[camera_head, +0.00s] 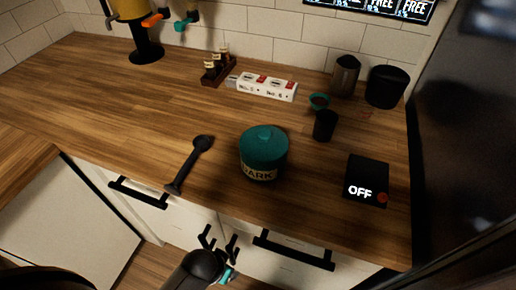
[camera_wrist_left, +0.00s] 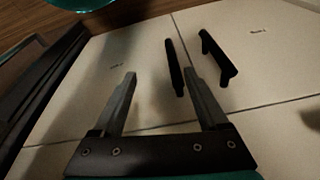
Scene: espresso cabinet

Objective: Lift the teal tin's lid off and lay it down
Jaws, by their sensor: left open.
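The teal tin (camera_head: 259,165) stands upright on the wooden counter, with a pale band reading "ARK" near its base. Its teal lid (camera_head: 265,140), with a low knob, sits on top. My left gripper (camera_head: 221,235) is open and empty, in front of the cabinet's drawer fronts and below the tin in the picture, apart from it. In the left wrist view its two fingers (camera_wrist_left: 158,78) are spread with nothing between them. A teal rounded surface (camera_wrist_left: 85,3), probably the tin, is cut off at the top of that view. My right gripper is not in view.
A black spoon-like tool (camera_head: 190,163) lies left of the tin. A black scale (camera_head: 367,180) reading "OFF" lies to the right. Drawer handles (camera_head: 293,250) project near the gripper. The left counter is largely clear.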

